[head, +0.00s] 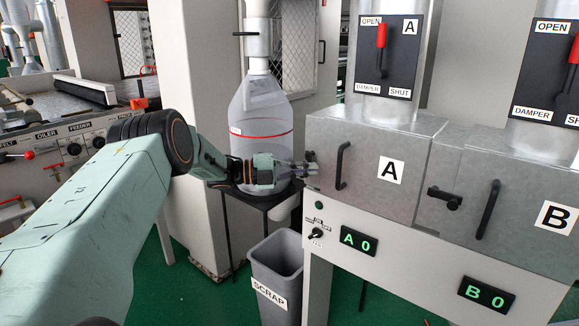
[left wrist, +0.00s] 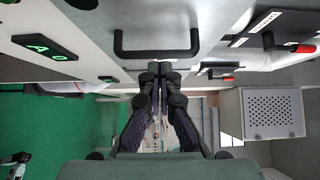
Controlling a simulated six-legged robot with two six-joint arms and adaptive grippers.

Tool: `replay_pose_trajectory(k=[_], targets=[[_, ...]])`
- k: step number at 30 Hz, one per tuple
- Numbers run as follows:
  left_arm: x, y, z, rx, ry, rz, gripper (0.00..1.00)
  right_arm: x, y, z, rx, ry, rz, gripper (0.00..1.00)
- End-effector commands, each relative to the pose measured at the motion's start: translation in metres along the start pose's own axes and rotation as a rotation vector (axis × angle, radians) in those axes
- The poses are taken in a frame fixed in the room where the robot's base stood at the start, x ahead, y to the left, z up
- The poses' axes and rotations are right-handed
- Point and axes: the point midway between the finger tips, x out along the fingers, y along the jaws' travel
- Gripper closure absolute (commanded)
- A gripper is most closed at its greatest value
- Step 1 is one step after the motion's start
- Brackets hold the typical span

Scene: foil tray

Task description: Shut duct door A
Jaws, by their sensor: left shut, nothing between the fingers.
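Duct door A (head: 370,190) is the grey metal front panel marked A, with a black bar handle (head: 341,165) near its left edge. The door looks roughly flush with its box; I cannot tell whether a small gap remains. My left gripper (head: 312,168) is shut and empty, just left of the handle, close to the door's left edge. In the left wrist view the closed fingers (left wrist: 157,68) point towards the panel, beside the handle (left wrist: 157,52), which is not between them. Contact with the door cannot be told. My right gripper is not in view.
A black latch knob (head: 310,156) sits at the box's left edge. Door B (head: 520,190) is to the right. The A damper's red lever (head: 381,36) is above. A clear hopper bottle (head: 262,115) stands behind my gripper, a scrap bin (head: 276,265) below.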

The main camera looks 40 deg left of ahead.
Motion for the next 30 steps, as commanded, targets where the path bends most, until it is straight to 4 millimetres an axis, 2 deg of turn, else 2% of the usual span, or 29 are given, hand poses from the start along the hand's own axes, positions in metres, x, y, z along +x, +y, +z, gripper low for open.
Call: replay_pose_trajectory(k=[3,13,30], targets=[[-0.009,0.003,0.012,0.003,-0.002,0.002,1.00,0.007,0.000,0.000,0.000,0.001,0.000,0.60],[-0.028,0.003,0.035,0.002,-0.004,0.002,1.00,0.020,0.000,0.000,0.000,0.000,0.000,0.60],[-0.036,0.000,0.043,-0.003,-0.001,-0.001,1.00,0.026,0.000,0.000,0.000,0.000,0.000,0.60]])
